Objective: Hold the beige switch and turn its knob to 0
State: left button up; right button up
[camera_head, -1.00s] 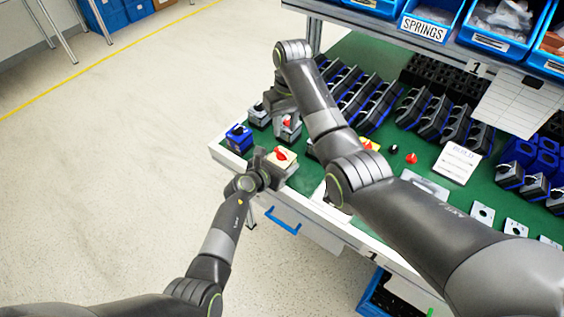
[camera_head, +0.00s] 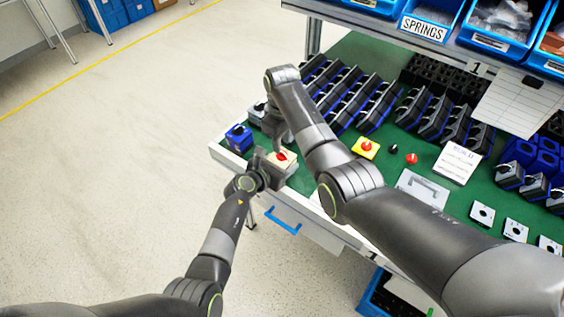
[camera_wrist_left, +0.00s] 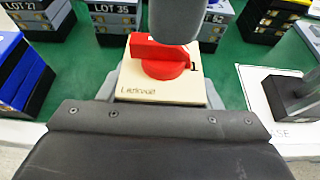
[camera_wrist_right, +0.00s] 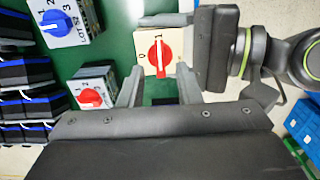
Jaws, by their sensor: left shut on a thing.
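The beige switch (camera_head: 289,170) with a red knob (camera_head: 281,156) is at the near left corner of the green table, held by my left gripper (camera_head: 268,165). In the left wrist view the switch (camera_wrist_left: 150,92) sits upright between the jaws, with the red knob (camera_wrist_left: 160,57) on top. In the right wrist view the knob's grip (camera_wrist_right: 160,55) lines up with the 1 mark, and the 0 is to its left. My right gripper (camera_wrist_right: 160,88) is open, its fingertips apart and close to the switch. A grey finger hides part of the knob in the left wrist view.
A blue switch (camera_head: 238,137) stands left of the grippers, and grey switches stand behind them. A yellow switch (camera_head: 366,148) and loose knobs lie to the right. Rows of black and blue holders fill the back. The table's front edge is close.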

aim_at(282, 164)
jog(key=shift+f, duration=1.55)
grip_shut()
